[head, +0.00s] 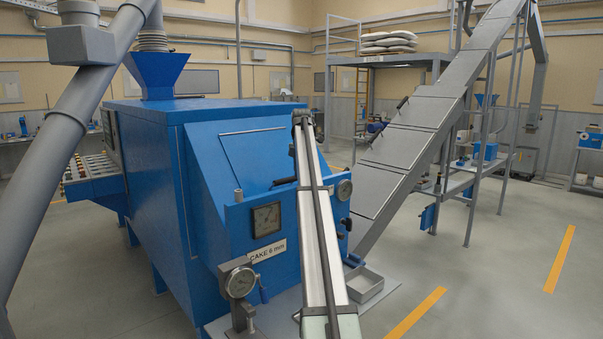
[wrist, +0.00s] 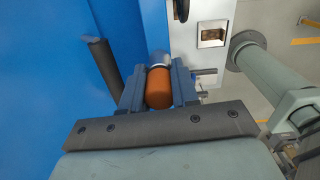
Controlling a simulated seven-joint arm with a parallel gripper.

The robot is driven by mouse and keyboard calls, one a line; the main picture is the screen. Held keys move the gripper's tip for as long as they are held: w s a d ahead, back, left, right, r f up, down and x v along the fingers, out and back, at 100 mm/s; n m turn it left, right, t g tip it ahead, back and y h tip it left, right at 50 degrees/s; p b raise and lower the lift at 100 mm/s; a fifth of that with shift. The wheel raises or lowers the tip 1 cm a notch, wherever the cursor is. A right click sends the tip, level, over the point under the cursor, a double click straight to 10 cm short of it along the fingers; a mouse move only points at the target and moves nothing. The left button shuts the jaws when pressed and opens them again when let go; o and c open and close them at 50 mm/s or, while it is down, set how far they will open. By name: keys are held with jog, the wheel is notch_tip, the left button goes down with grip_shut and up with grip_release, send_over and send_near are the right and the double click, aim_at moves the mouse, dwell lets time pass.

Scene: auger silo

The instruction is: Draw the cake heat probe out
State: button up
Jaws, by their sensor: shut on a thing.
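In the wrist view my gripper (wrist: 158,84) is shut on an orange-brown cylindrical handle (wrist: 158,90), with one blue finger on each side. I take this handle to be the cake heat probe's. A pale metal collar (wrist: 159,62) shows at its far end, close to the blue machine face. I cannot tell how much of a stem lies beyond it. In the head view the blue machine (head: 180,150) carries a dial (head: 266,218) above a "CAKE 6 mm" label (head: 267,252). The gripper and probe cannot be made out there.
A dark bar (wrist: 103,68) stands left of the fingers, and a white plate with a square opening (wrist: 212,35) lies to the right. A sloping conveyor (head: 410,140) rises behind a shallow tray (head: 365,285).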

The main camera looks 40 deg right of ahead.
grip_shut()
jog(key=shift+r, duration=0.6)
dwell(0.5)
jog(key=o, duration=0.7)
grip_release()
jog(key=shift+o, duration=0.2)
